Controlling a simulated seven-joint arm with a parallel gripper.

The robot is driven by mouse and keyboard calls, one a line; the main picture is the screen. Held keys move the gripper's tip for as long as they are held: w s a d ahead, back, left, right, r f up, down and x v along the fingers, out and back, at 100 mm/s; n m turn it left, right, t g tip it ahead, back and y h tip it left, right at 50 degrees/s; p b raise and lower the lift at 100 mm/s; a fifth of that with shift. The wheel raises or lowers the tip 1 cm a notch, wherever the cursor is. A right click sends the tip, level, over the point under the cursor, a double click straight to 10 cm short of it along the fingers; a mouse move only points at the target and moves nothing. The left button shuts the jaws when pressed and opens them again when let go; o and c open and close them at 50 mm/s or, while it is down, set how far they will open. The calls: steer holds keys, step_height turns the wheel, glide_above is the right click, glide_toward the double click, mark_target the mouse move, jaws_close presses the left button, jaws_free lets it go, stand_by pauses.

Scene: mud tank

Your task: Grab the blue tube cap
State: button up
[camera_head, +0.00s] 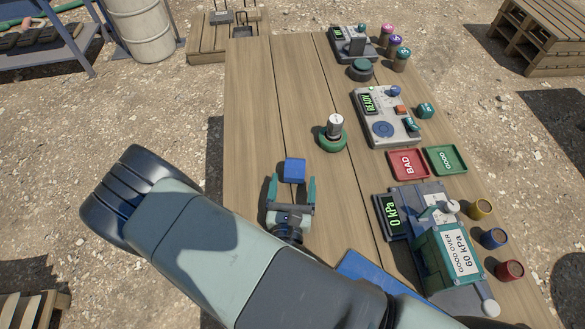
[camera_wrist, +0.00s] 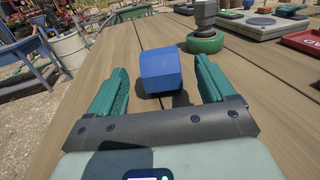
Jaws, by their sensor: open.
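A blue block-like piece with bevelled edges, which looks like the blue tube cap (camera_head: 294,169), lies on the wooden table near its left side. It also shows in the wrist view (camera_wrist: 160,72). My gripper (camera_head: 291,183) is open, with its two green fingers pointing at the cap. In the wrist view my gripper (camera_wrist: 159,80) has the cap centred between and slightly beyond the fingertips, with a gap on each side. The fingers do not appear to touch it.
A green ring (camera_head: 333,139) holding a metal cylinder (camera_head: 335,125) stands right of and beyond the cap. Red (camera_head: 408,164) and green (camera_head: 446,159) trays, a READY device (camera_head: 384,117) and a pressure device (camera_head: 440,250) stand further right. Bare planks surround the cap.

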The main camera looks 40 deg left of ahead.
mark_target(294, 172)
steer(key=shift+x, duration=2.95)
steer(key=c, duration=1.1)
steer(key=shift+o, duration=0.2)
steer(key=shift+r, duration=0.1)
